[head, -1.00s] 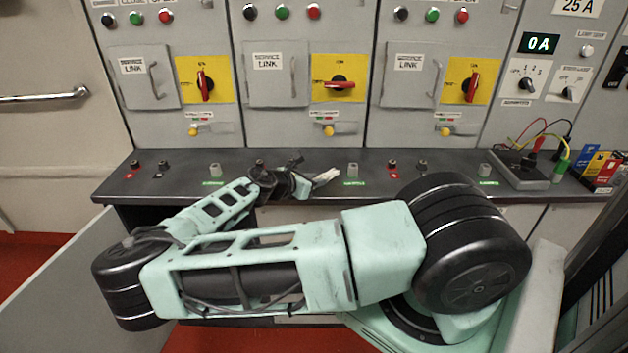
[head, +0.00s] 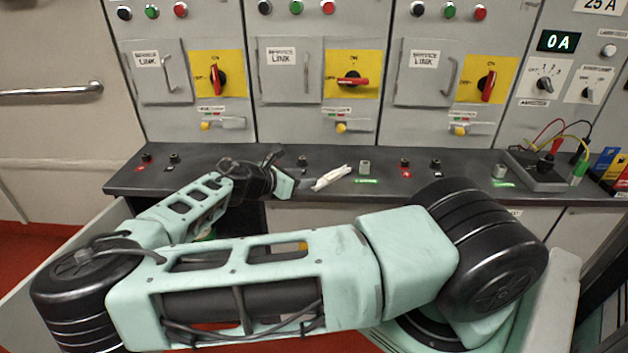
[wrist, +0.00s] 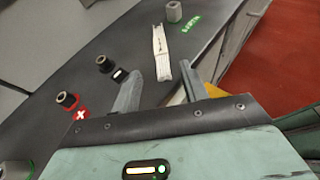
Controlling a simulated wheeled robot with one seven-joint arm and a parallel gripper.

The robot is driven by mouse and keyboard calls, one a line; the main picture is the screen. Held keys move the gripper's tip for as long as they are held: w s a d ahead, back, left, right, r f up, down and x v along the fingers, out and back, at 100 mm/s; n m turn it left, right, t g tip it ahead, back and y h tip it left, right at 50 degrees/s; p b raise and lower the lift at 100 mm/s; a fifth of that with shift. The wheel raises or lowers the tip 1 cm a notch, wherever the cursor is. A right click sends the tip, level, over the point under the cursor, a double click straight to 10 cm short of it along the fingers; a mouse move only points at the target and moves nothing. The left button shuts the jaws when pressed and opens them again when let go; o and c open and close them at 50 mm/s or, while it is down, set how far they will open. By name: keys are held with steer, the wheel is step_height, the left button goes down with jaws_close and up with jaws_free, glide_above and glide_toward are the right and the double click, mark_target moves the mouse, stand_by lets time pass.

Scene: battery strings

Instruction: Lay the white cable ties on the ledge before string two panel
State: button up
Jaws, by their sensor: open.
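The white cable ties (head: 332,178) lie as a narrow bundle on the dark ledge (head: 385,180), near its front edge and before the middle panel. The wrist view also shows the ties (wrist: 161,52), with a band round the bundle. My gripper (head: 304,185) is just left of the ties in the head view. In the wrist view my gripper (wrist: 160,76) has its two fingers apart, with the near end of the ties between the fingertips and no finger seen touching them. The middle panel (head: 318,115) has a red-handled switch on a yellow plate.
A grey post (head: 365,167) with a green label stands just right of the ties. Red and black terminals (head: 405,163) line the ledge. A meter box with leads (head: 540,170) is further right. An open door (head: 20,285) hangs below the ledge at left.

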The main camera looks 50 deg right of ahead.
steer(key=s+a+f+m+g+y, duration=0.3)
steer(key=s+a+f+m+y, duration=0.1)
steer(key=s+a+f+y, duration=0.3)
steer(key=s+a+r+m+y, duration=0.1)
steer(key=s+a+m+y, duration=0.35)
steer(key=a, duration=0.75)
steer(key=s+a+r+t+y, duration=0.1)
steer(key=s+a+r+t, duration=0.1)
steer(key=s+a+r, duration=0.4)
steer(key=s+a+r+m+t+y, duration=0.1)
steer(key=s+a+r+t, duration=0.1)
steer(key=s+a+r, duration=0.5)
step_height(320, 180, up, 6)
steer(key=shift+s+a+r+y, duration=0.1)
steer(key=shift+s+a+y, duration=0.2)
steer(key=shift+a, duration=0.75)
steer(key=shift+w, duration=0.15)
